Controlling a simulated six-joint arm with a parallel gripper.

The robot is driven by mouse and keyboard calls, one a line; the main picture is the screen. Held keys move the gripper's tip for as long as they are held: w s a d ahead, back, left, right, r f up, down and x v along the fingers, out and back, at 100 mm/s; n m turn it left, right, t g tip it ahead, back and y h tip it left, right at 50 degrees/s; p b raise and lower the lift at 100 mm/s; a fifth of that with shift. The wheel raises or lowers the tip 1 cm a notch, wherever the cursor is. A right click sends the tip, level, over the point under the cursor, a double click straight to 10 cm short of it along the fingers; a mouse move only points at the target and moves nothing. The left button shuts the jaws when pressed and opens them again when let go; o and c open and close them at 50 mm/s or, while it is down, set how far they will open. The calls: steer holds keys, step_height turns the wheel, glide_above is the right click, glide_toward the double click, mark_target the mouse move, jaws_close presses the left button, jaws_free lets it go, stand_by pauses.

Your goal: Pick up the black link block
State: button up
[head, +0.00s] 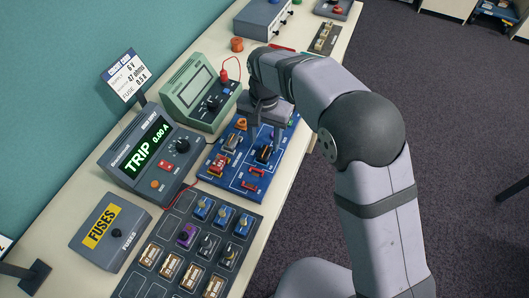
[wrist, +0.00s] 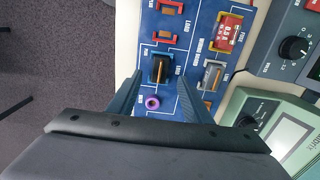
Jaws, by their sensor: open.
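The black link block (wrist: 160,68) sits upright on the blue circuit board (wrist: 200,25), with a tan strip down its middle. In the head view the black link block (head: 264,154) is partly behind the gripper's fingers. My gripper (wrist: 159,82) is open and empty, its two blue-grey fingertips on either side of the block's near end, seen from above. In the head view my gripper (head: 266,138) points down over the board. I cannot tell how high the fingertips are above the board.
A red fuse block (wrist: 229,33) and a grey-topped block (wrist: 212,76) stand on the board to the right. A purple ring (wrist: 152,102) lies near the fingers. A green meter (head: 195,92), a TRIP supply (head: 152,150) and a dark tray (head: 170,222) of blocks surround the board.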

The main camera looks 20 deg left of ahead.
mark_target(265, 150)
steer(key=shift+f+p, duration=0.55)
steer(key=shift+f, duration=0.05)
steer(key=shift+f+p, duration=0.75)
steer(key=shift+f, duration=1.25)
steer(key=c, duration=1.1)
